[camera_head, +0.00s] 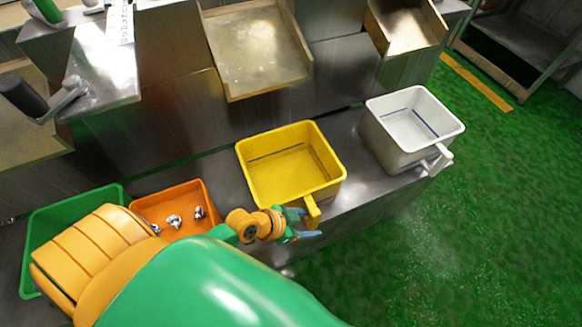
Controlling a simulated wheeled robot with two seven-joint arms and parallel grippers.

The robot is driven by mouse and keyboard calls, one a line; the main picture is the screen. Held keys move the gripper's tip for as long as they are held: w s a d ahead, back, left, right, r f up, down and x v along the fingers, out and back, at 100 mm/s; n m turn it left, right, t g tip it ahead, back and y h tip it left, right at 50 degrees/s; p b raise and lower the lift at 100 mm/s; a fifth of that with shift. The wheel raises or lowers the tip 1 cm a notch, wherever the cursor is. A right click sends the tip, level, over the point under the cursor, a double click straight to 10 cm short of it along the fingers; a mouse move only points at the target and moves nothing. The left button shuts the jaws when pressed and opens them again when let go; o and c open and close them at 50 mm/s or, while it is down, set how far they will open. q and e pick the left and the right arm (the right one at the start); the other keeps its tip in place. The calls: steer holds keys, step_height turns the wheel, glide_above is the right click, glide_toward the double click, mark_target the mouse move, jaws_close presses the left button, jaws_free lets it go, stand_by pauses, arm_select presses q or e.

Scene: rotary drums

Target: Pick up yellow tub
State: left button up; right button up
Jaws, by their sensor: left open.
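The yellow tub (293,187) stands upright and empty on the metal ledge, in the middle of the view. A yellow handle (312,209) sticks out from its near right side. My left gripper (309,222) is open at this handle, with its fingers close around or beside it. I cannot tell whether the fingers touch the handle. My left arm covers the lower left of the view. My right gripper is not in view.
A white tub (410,130) with a handle stands to the right on the ledge (375,190). An orange tub (180,226) holding several small metal parts and a green tub (60,212) stand to the left. Metal chutes (258,50) rise behind. Green floor lies clear at right.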

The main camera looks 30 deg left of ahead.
arm_select(q)
steer(key=x, duration=0.2)
steer(key=b+x, duration=0.1)
steer(key=x, duration=0.2)
steer(key=shift+w+r, duration=0.1)
steer(key=shift+w, duration=0.3)
jaws_close()
stand_by(0.9)
